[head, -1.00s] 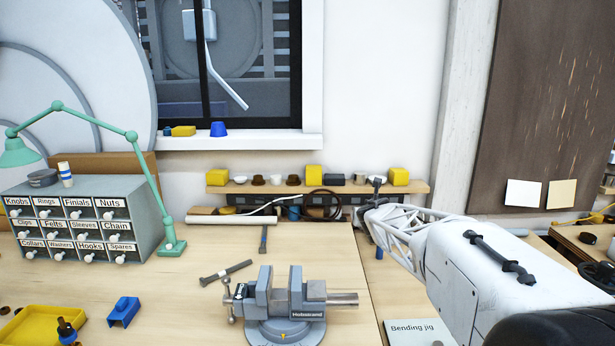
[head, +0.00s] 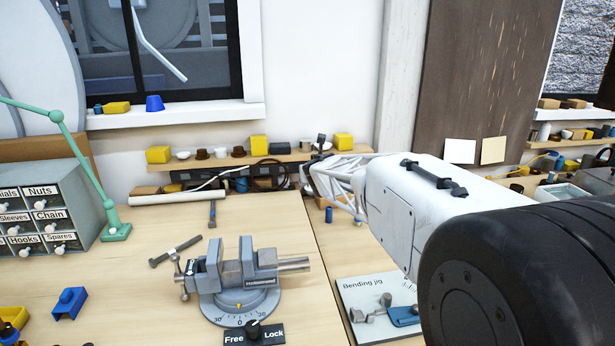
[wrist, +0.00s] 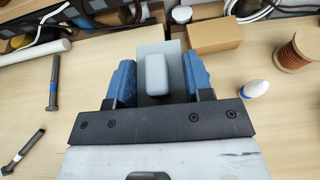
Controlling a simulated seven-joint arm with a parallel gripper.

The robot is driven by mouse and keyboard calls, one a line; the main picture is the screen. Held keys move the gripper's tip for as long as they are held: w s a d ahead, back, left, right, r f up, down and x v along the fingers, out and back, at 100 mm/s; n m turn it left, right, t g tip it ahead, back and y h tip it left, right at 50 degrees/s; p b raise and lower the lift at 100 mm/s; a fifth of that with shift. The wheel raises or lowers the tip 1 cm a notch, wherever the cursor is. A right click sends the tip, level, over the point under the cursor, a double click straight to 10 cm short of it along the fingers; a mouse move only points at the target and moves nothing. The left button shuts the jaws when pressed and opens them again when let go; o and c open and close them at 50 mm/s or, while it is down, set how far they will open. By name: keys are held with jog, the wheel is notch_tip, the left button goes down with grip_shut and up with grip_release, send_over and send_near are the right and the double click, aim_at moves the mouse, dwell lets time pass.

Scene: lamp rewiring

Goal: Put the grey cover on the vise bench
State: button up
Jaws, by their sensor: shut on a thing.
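The grey cover (wrist: 156,73) shows in the wrist view as a light grey rounded block over a flat darker grey piece, between the two blue fingers. My gripper (wrist: 158,75) is shut on it, above a wooden worktop. In the head view my white arm reaches to the back of the benches, right of the vise, and hides the fingers and cover. The vise bench (head: 270,215) is pale wood. The grey vise (head: 240,280) stands near its front, with a Free/Lock switch (head: 254,334) in front.
A labelled drawer cabinet (head: 45,210) and green lamp (head: 115,230) stand left. The bending jig (head: 375,305) is right. A brown box (wrist: 214,37) and copper spool (wrist: 298,58) lie near my gripper. Bare wood shows around the vise.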

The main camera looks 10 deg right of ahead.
notch_tip(320, 180, up, 2)
jog(key=shift+r, duration=0.1)
jog(key=s+a+n+y, duration=0.1)
jog(key=s+a, duration=0.2)
jog(key=a, duration=1.5)
jog(key=n+g+y, duration=0.1)
jog(key=n+y, duration=0.3)
send_over(105, 306)
notch_tip(105, 306, down, 9)
jog(key=shift+f+m, duration=0.2)
jog(key=shift+m, duration=0.1)
jog(key=shift+f, duration=0.15)
jog(key=shift+f, duration=3.2)
jog(key=shift+f, duration=0.6)
